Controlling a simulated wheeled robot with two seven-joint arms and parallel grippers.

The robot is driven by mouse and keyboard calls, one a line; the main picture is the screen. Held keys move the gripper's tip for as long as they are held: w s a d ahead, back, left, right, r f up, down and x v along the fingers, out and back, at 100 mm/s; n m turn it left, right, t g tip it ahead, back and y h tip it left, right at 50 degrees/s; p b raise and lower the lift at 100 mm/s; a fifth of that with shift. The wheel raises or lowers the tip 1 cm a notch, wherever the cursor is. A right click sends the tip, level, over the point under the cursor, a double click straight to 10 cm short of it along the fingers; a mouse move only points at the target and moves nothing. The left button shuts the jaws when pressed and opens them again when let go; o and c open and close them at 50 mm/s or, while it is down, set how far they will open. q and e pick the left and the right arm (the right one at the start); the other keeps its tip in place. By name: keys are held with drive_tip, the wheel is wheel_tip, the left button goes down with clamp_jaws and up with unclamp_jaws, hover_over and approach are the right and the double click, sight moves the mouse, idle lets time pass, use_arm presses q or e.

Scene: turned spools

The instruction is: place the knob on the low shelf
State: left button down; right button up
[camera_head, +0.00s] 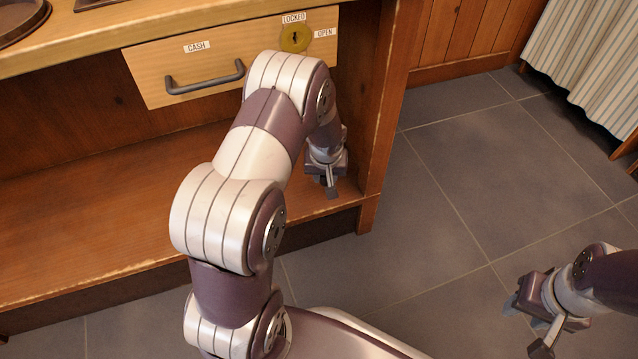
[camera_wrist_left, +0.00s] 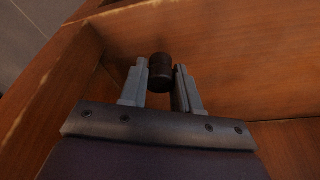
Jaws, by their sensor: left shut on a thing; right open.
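The knob (camera_wrist_left: 161,73) is a small dark brown cylinder between the fingertips of my left gripper (camera_wrist_left: 160,84) in the left wrist view. The gripper is shut on it. In the head view my left gripper (camera_head: 328,186) points down over the right end of the low shelf (camera_head: 95,220), a wide wooden board under the drawer. The knob is hidden or too small to make out there. I cannot tell whether it touches the shelf. My right gripper (camera_head: 532,322) is open and empty over the floor at the lower right.
A drawer (camera_head: 225,85) labelled CASH, with a grey handle and a brass lock, sits above the shelf. The cabinet's side panel (camera_head: 381,110) stands just right of my left gripper. A striped curtain (camera_head: 588,60) hangs at the upper right. The tiled floor (camera_head: 440,240) between is clear.

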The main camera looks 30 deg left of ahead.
sight(324, 180)
use_arm(q)
drive_tip(key=shift+w+a+f+b, duration=0.45)
drive_tip(key=shift+w+a+f, duration=0.25)
drive_tip(key=shift+w+f, duration=0.3)
drive_tip(key=b+x, duration=0.3)
drive_tip(key=x, duration=0.1)
drive_tip(key=shift+s+d+f+b, duration=0.1)
drive_tip(key=shift+s+d+b, duration=0.2)
drive_tip(key=shift+s, duration=0.1)
drive_tip(key=shift+r, duration=0.2)
drive_tip(key=shift+f, duration=0.15)
drive_tip(key=c, duration=0.8)
unclamp_jaws()
